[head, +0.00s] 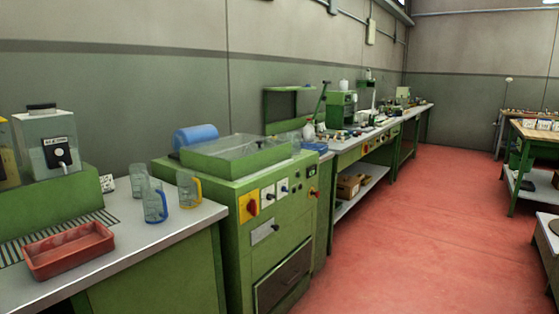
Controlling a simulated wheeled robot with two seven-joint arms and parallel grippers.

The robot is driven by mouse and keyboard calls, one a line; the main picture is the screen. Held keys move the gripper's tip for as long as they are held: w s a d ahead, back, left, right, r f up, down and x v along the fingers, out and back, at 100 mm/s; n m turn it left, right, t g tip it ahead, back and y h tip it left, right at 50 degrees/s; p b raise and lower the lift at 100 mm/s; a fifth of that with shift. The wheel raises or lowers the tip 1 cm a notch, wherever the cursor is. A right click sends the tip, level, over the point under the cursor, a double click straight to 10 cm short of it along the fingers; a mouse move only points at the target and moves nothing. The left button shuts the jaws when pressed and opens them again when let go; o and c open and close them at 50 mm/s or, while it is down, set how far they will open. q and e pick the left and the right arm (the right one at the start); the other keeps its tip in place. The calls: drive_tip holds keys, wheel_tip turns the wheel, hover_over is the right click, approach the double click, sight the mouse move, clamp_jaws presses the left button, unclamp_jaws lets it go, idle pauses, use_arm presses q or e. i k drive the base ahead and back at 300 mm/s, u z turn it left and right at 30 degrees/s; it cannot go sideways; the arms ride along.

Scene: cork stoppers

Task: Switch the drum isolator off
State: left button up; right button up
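A green machine (205,180) with a clear lid stands at the left centre of the head view. Its front panel carries a yellow switch plate with a red rotary knob (252,207), which looks like the drum isolator. The knob seems turned at a slant, but its marks are too small to read. A smaller red and yellow control (313,192) sits near the panel's right edge. Neither of my grippers is in view.
A long workbench (370,138) runs along the wall. The red floor (420,240) ahead is clear; more tables stand at right.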

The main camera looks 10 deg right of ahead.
sight(252, 207)
drive_tip(key=z, duration=0.05)
drive_tip(key=i, duration=1.35)
drive_tip(key=u, duration=0.3)
